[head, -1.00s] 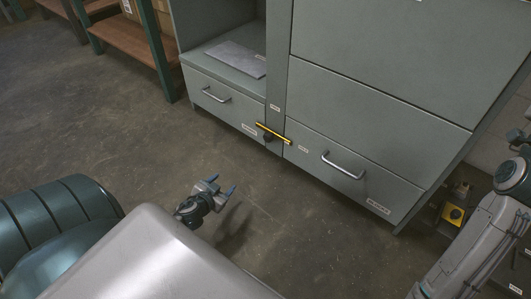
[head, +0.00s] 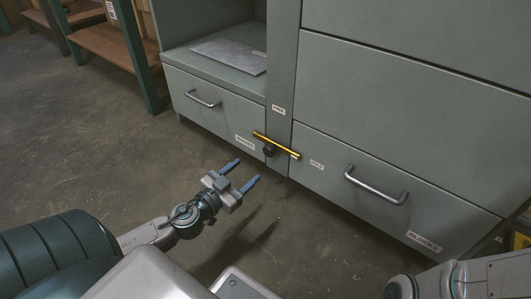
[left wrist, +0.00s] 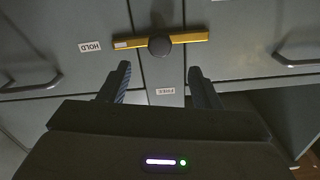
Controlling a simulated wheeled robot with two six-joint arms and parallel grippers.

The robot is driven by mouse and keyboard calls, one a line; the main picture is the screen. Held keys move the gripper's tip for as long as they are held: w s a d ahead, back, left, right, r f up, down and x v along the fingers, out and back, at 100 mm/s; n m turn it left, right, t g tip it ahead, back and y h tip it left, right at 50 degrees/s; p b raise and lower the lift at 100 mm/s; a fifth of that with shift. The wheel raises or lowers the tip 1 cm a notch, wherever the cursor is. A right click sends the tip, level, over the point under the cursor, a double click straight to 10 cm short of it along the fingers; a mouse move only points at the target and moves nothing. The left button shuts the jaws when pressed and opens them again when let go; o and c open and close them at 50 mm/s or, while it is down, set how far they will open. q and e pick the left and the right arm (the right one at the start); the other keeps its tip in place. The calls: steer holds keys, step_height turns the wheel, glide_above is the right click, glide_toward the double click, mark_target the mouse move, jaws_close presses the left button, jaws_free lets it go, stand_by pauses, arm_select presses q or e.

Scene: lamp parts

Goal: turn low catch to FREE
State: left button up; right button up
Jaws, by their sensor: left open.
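The low catch is a yellow bar (head: 285,148) on a dark round knob (head: 269,150), low on the cabinet's middle post. The bar lies crosswise over both drawer fronts, its pale-marked end (left wrist: 121,44) toward the HOLD label (head: 317,165). The FREE label (head: 278,110) is on the post above the bar. My left gripper (head: 243,172) is open and empty, in front of and below the catch, apart from it. In the left wrist view the bar (left wrist: 188,38) and knob (left wrist: 160,46) show beyond the fingertips (left wrist: 160,70). My right gripper is out of view.
Drawers with metal handles flank the post: left handle (head: 203,99), right handle (head: 375,186). A grey plate (head: 231,54) lies on the open shelf above the left drawer. A green-framed rack (head: 140,55) stands at left. The floor (head: 110,140) before the cabinet is clear.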

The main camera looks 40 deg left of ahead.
mark_target(267, 153)
arm_select(q)
steer(key=w+p, duration=0.2)
steer(key=w, duration=0.1)
steer(key=w+p, duration=0.5)
steer(key=p, duration=0.1)
steer(key=shift+w+d+r, duration=0.3)
steer(key=shift+w+r, duration=0.05)
steer(key=shift+w, duration=0.05)
steer(key=shift+w+d+f+p, duration=0.1)
steer(key=shift+w+f+p, duration=0.15)
steer(key=shift+w+p, duration=0.4)
steer(key=shift+w, duration=0.15)
steer(key=shift+c, duration=0.3)
